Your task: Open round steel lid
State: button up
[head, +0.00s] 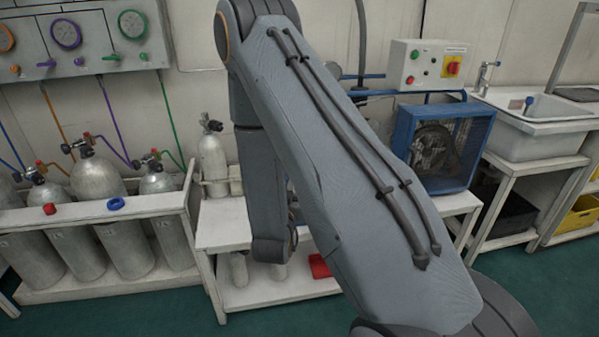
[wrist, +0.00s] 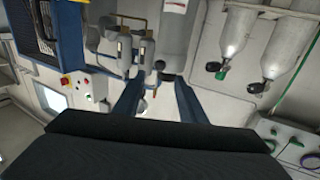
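I cannot make out the round steel lid for certain in either view. In the head view, a small grey round part (head: 334,70) shows beside my arm, left of the control box; I cannot tell whether it is the lid. My arm covers the middle of that view and hides much of the bench behind it. In the wrist view, which looks upside down, my gripper (wrist: 157,88) is open, its two dark blue fingers apart with nothing between them. Grey filter housings with brass fittings (wrist: 124,45) and a pale cylinder (wrist: 174,35) lie beyond the fingertips.
Several gas cylinders (head: 98,178) stand in a white rack at left, below a gauge panel (head: 65,40). A blue-framed compressor (head: 440,145) sits on the bench under a control box (head: 432,66). A sink (head: 540,128) is at right. Green floor lies in front.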

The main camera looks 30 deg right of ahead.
jog(key=x, duration=0.7)
jog(key=shift+p, duration=0.35)
jog(key=shift+w, duration=0.1)
grip_shut()
